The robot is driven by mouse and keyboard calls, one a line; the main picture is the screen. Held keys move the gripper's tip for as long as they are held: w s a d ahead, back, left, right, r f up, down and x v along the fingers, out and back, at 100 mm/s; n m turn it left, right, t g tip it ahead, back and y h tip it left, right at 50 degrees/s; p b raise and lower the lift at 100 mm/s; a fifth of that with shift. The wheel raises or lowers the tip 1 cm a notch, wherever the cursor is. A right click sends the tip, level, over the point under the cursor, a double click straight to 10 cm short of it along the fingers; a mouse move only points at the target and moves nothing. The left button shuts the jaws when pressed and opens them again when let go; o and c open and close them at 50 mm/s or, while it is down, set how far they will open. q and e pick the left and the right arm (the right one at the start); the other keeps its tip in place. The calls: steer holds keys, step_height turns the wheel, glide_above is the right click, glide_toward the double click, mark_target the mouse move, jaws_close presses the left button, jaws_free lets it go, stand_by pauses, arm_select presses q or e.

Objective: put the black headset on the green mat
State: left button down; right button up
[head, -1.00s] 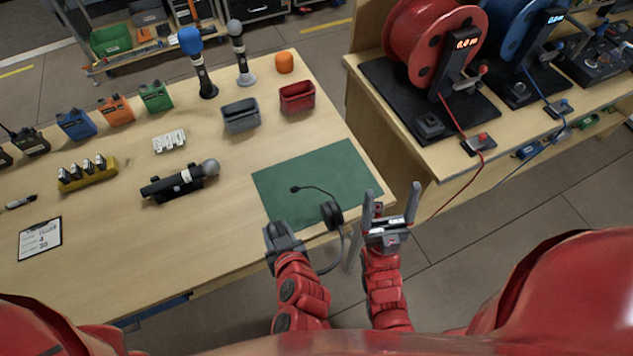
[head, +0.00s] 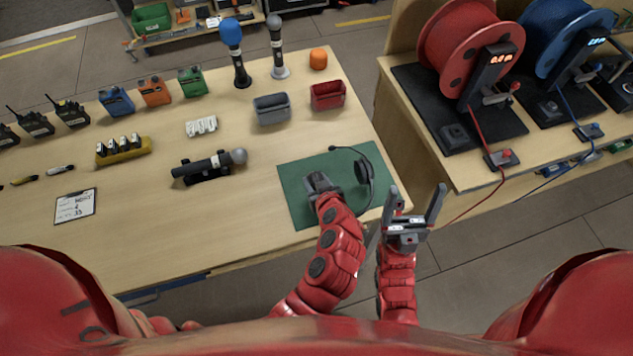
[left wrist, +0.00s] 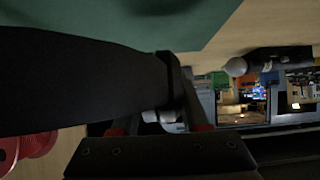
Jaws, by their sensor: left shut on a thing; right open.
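The black headset (head: 364,171) is over the green mat (head: 296,180), with its thin microphone boom pointing left. My left gripper (head: 325,181) is shut on the headset, above the mat's middle. In the left wrist view a wide black part of the headset (left wrist: 85,82) fills the left side and runs into the jaws. The green mat (left wrist: 200,22) shows behind it. I cannot tell whether the headset touches the mat. My right gripper (head: 410,215) is open and empty, off the table's right edge, its fingers pointing up.
A grey bin (head: 272,108) and a red bin (head: 328,95) stand behind the mat. A microphone in a black cradle (head: 208,167) lies left of it. A second table (head: 450,168) with red and blue cable reels stands right, across a gap.

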arm_select(q)
steer(key=shift+w, duration=0.3)
step_height(320, 180, down, 3)
steer(key=shift+r+p, duration=0.1)
steer(key=shift+p, duration=0.8)
steer(key=shift+f, duration=0.35)
steer(key=shift+f, duration=0.15)
steer(key=shift+c, duration=2)
jaws_free()
steer(key=shift+s, duration=0.1)
